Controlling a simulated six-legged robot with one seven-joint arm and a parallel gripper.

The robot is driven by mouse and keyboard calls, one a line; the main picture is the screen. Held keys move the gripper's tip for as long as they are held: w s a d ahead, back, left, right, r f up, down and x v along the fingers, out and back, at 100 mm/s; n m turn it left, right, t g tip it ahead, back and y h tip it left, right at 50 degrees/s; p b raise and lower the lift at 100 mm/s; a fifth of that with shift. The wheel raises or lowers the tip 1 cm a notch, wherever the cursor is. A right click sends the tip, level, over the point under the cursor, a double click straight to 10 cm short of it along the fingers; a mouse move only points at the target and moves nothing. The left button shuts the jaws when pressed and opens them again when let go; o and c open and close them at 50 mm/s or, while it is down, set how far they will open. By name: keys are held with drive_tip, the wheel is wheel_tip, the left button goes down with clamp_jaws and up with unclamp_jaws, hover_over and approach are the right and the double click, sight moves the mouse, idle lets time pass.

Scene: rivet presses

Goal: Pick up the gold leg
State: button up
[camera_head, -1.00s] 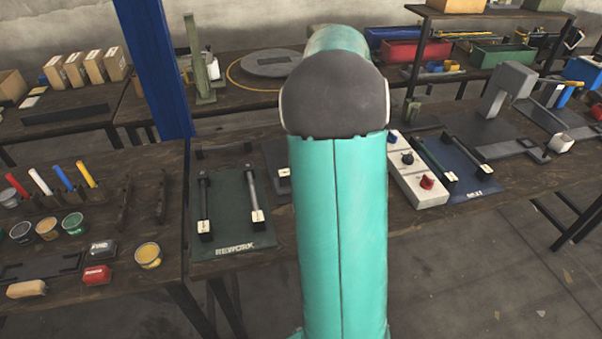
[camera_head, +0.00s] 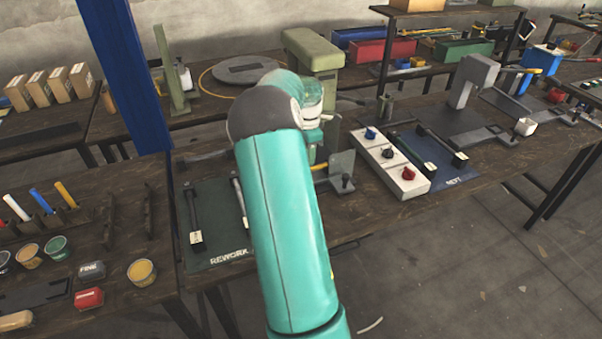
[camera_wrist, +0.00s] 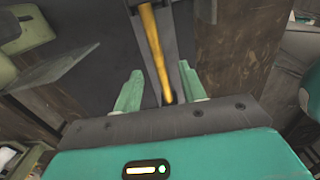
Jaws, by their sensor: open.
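The gold leg (camera_wrist: 153,45) is a slim golden rod in the wrist view. It runs from the top edge down toward my gripper, against a grey metal part. My gripper (camera_wrist: 160,70) is open, with its two pale green fingers apart, one on each side of the rod's line. The rod's near end lies between the fingers, close to the palm; I cannot tell whether anything touches. In the head view my teal arm reaches to the press, and a small gold piece (camera_head: 320,167) shows beside it. My fingers are not clear there.
A green press (camera_head: 315,50) stands behind my arm. A white button box (camera_head: 392,172) and a blue NEXT mat (camera_head: 455,172) lie to its right. The REWORK mat (camera_head: 215,215) with dark rods lies left, partly covered by my arm. A blue post (camera_head: 125,75) rises at the left.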

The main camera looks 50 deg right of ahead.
drive_tip(key=f, duration=0.7)
drive_tip(key=shift+w+d+f, duration=0.1)
drive_tip(key=shift+w+f, duration=0.1)
drive_tip(key=shift+f, duration=0.2)
clamp_jaws()
